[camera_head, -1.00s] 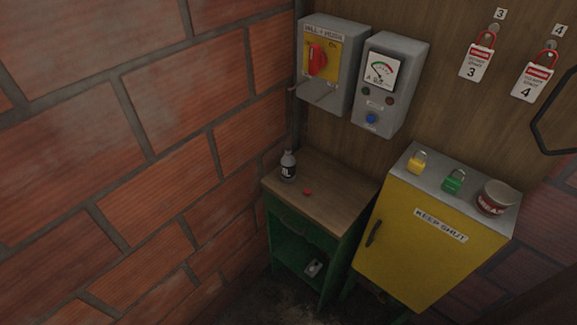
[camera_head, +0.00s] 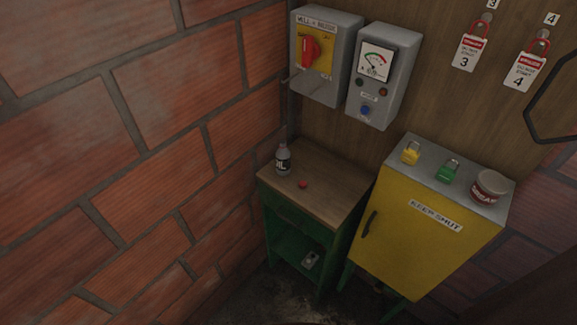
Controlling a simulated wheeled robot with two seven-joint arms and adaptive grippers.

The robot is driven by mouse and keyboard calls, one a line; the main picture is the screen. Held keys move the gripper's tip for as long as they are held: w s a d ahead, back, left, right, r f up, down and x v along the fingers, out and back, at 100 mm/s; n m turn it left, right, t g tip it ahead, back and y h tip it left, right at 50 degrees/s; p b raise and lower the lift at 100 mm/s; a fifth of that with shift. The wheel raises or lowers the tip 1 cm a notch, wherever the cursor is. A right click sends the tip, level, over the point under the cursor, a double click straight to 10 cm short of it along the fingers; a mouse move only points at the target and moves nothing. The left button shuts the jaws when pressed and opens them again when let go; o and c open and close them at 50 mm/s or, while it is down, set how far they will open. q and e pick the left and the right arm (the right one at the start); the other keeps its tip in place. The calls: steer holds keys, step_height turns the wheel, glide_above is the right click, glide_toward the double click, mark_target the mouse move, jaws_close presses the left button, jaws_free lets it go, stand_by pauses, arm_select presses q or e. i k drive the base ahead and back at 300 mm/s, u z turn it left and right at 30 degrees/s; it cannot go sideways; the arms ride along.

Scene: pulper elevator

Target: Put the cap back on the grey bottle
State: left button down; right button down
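The grey bottle (camera_head: 283,159) stands upright near the back left of the small wooden-topped table (camera_head: 322,199). It has a dark label with white lettering and a narrow neck. A small red cap (camera_head: 303,184) lies on the tabletop a little in front and to the right of the bottle, apart from it. Neither of my grippers shows in the head view.
A yellow cabinet (camera_head: 413,236) stands right of the table, with a yellow padlock (camera_head: 410,153), a green padlock (camera_head: 447,170) and a tin (camera_head: 490,187) on top. Switch boxes hang above the table. A brick wall (camera_head: 170,190) closes the left side.

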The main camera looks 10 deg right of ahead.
mark_target(283, 155)
steer(key=u, duration=2.7)
steer(key=i, duration=0.5)
steer(key=z, duration=2.7)
